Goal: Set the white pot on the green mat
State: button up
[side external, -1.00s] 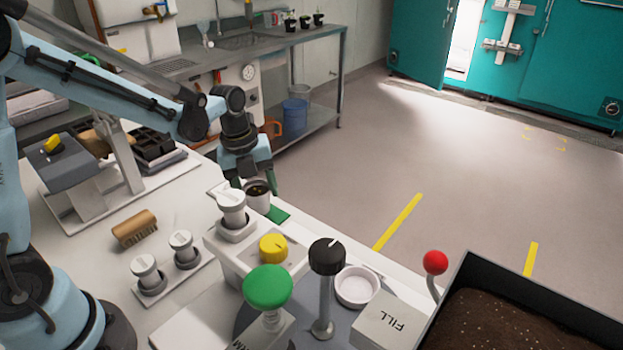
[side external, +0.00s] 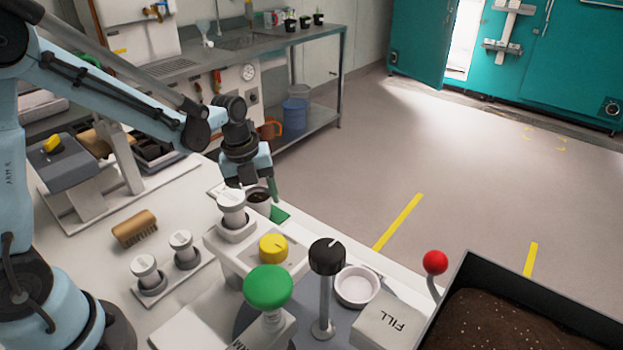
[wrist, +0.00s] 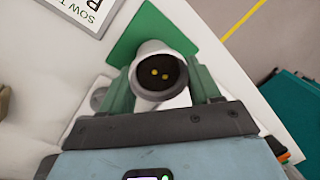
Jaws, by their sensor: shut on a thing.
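The white pot (side external: 260,208) holds dark soil and is partly hidden behind a white knob in the side view. In the wrist view the pot (wrist: 160,97) shows its round mouth with two yellow spots on the soil. The green mat (side external: 281,213) lies at the table's edge; in the wrist view the mat (wrist: 150,30) extends beyond the pot. My gripper (wrist: 160,85) is shut on the pot, one green finger on each side. In the side view my gripper (side external: 258,190) points down over the mat. I cannot tell whether the pot's base touches it.
A white knob (side external: 232,207) stands close in front of the pot. A yellow knob (side external: 273,248), a green button (side external: 268,287) and a black knob (side external: 326,257) stand nearer. A wooden brush (side external: 135,229) lies left. A white dish (side external: 357,287) sits right.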

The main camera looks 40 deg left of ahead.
jog(key=o, duration=1.1)
jog(key=shift+o, duration=0.2)
jog(key=shift+r, duration=4.25)
jog(key=shift+f, duration=0.1)
jog(key=shift+f, duration=3.3)
jog(key=shift+r, duration=0.1)
